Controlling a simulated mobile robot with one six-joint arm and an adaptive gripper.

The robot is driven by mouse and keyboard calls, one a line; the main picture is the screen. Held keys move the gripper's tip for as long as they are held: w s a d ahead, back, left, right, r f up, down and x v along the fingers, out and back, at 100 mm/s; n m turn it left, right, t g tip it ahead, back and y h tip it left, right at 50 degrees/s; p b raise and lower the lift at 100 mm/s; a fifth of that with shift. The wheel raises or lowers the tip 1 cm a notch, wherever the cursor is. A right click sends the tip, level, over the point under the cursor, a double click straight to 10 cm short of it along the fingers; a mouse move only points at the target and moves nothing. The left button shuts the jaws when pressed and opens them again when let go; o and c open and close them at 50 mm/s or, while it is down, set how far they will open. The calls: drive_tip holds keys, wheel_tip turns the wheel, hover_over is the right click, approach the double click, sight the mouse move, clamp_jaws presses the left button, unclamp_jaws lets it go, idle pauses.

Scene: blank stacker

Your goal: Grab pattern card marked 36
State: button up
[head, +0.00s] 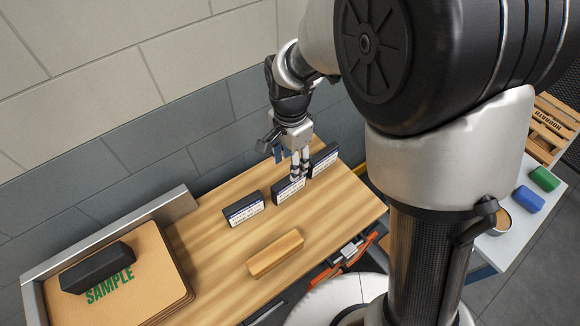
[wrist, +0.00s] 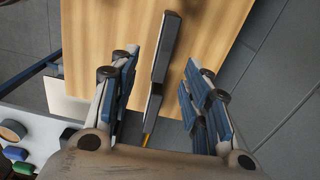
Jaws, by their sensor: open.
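Three dark cards with white printed labels stand upright in a slanting row on the wooden table: a left card (head: 244,209), a middle card (head: 284,192) and a right card (head: 325,158). The print is too small to read, so I cannot tell which is marked 36. My gripper (head: 299,175) points down at the middle card and hides part of its right end. In the wrist view, my gripper (wrist: 161,62) is open, with dark upright card edges (wrist: 154,98) between its spread fingers. A gap shows on both sides; I see no contact.
A wooden block (head: 275,253) lies in front of the row. At the left, a dark block (head: 97,268) rests on a board marked SAMPLE (head: 155,275). A grey wall stands behind the table. Green (head: 545,179) and blue (head: 528,199) blocks lie on a white surface at right.

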sight(289, 187)
wheel_tip(289, 187, down, 8)
drive_tip(key=shift+f+b, duration=0.2)
drive_tip(key=shift+b, duration=0.85)
drive_tip(key=shift+w+a+f+b, duration=0.15)
drive_tip(key=shift+f+b, duration=0.4)
drive_tip(key=shift+f, duration=0.95)
drive_tip(key=shift+w+a+f+b, duration=0.15)
drive_tip(key=shift+f+b, duration=0.35)
drive_tip(key=shift+f, duration=0.95)
drive_tip(key=shift+d+r, duration=0.1)
drive_tip(key=shift+c, duration=0.3)
clamp_jaws()
